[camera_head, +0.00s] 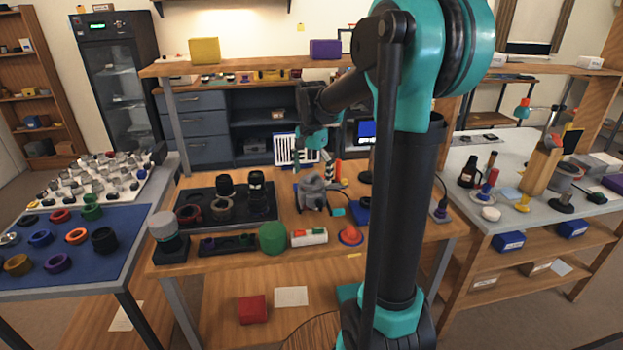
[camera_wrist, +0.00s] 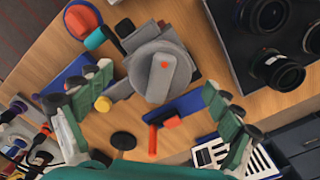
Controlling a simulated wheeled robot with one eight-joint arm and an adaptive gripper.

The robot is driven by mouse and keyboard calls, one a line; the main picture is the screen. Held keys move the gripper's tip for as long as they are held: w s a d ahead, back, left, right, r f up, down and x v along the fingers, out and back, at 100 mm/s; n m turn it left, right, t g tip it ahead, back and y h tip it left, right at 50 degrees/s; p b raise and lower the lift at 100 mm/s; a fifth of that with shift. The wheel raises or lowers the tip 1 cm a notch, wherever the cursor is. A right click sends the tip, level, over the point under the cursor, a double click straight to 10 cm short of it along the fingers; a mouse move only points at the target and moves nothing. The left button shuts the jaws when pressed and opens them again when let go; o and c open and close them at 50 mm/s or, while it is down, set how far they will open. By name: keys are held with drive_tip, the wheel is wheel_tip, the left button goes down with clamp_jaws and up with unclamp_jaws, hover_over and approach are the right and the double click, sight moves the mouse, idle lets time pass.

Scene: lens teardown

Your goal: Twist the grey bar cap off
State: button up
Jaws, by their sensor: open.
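The grey bar cap (camera_wrist: 160,72) is a round grey disc with a raised bar across it and a red dot on the bar. It sits on a grey holder on the wooden bench, seen from above in the wrist view. In the head view the grey holder (camera_head: 313,193) stands mid-bench, and the cap cannot be told apart from it. My gripper (camera_wrist: 156,82) is open, with one green finger on each side of the cap and clear gaps between. In the head view my gripper (camera_head: 312,160) is above and behind the holder, partly small and dark.
A black tray (camera_head: 262,219) with lens parts lies left of the holder. A green cylinder (camera_head: 272,238), a white block (camera_head: 309,237) and a red-topped piece (camera_head: 350,235) stand in front.

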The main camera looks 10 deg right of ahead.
drive_tip(key=shift+f, duration=0.65)
drive_tip(key=shift+c, duration=0.5)
drive_tip(key=c, duration=1.1)
drive_tip(key=shift+n, duration=1.3)
drive_tip(key=shift+c, duration=0.3)
drive_tip(key=shift+n, duration=1.3)
drive_tip(key=shift+n, duration=1.3)
